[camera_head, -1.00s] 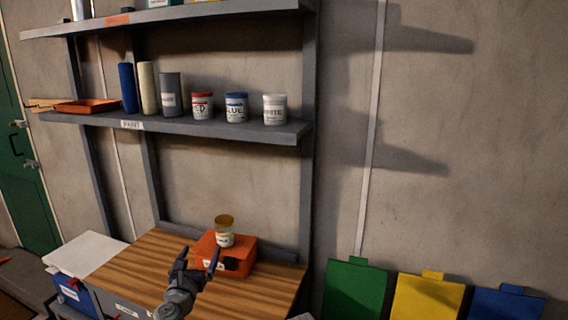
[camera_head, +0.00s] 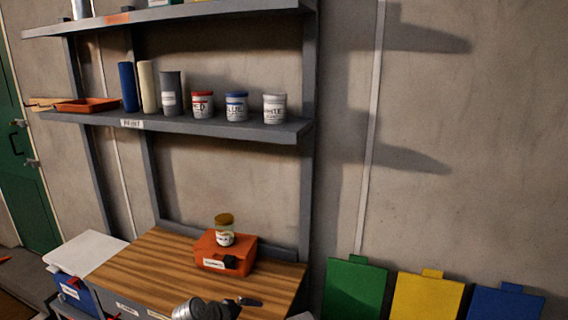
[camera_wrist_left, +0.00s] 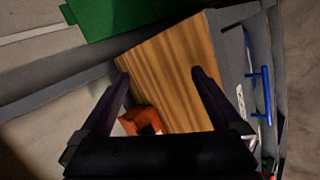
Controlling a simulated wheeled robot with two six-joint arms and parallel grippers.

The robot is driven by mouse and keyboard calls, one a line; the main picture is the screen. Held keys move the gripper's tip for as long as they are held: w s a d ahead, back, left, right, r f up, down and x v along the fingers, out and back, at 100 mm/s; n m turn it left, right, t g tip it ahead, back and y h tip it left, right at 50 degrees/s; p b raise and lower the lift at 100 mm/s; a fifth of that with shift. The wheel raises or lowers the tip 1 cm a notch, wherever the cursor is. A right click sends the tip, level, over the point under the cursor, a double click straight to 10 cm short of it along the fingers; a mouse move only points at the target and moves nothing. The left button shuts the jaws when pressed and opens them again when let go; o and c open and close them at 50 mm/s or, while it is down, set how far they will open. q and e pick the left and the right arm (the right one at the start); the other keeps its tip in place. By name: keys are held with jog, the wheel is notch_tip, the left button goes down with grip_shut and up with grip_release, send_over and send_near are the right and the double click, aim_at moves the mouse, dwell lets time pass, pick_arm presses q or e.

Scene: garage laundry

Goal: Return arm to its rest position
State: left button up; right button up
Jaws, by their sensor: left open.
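My left gripper (camera_wrist_left: 161,75) shows in the left wrist view with its two dark fingers spread wide and nothing between them. In the head view, part of my left arm and gripper (camera_head: 244,302) shows at the bottom edge, in front of the wooden workbench top (camera_head: 155,262). The gripper is apart from the orange box (camera_head: 210,250) on the bench. A jar with a yellow-brown lid (camera_head: 224,231) stands upright on that box. My right gripper is not in view.
A grey shelf (camera_head: 180,124) above the bench holds paint cans, rolls and an orange tray (camera_head: 87,105). Green (camera_head: 354,290), yellow (camera_head: 427,299) and blue (camera_head: 505,303) panels stand at the lower right. A white-lidded blue bin (camera_head: 85,254) stands left of the bench.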

pick_arm(q)
jog(key=s+a+f+m+g+y, duration=0.5)
jog(key=s+a+f+m+g, duration=0.1)
jog(key=s+m, duration=0.3)
jog(key=s+d+f+m+y+b, duration=0.1)
jog(key=s+d+f+m+b, duration=0.1)
jog(key=d, duration=0.3)
jog(key=s+d+f+m+g+b, duration=0.1)
jog(key=s+d+f+m+b, duration=0.1)
jog(key=s+d, duration=0.3)
jog(key=shift+f+y+b, duration=0.35)
jog(key=shift+f+y, duration=0.05)
jog(key=shift+f, duration=0.1)
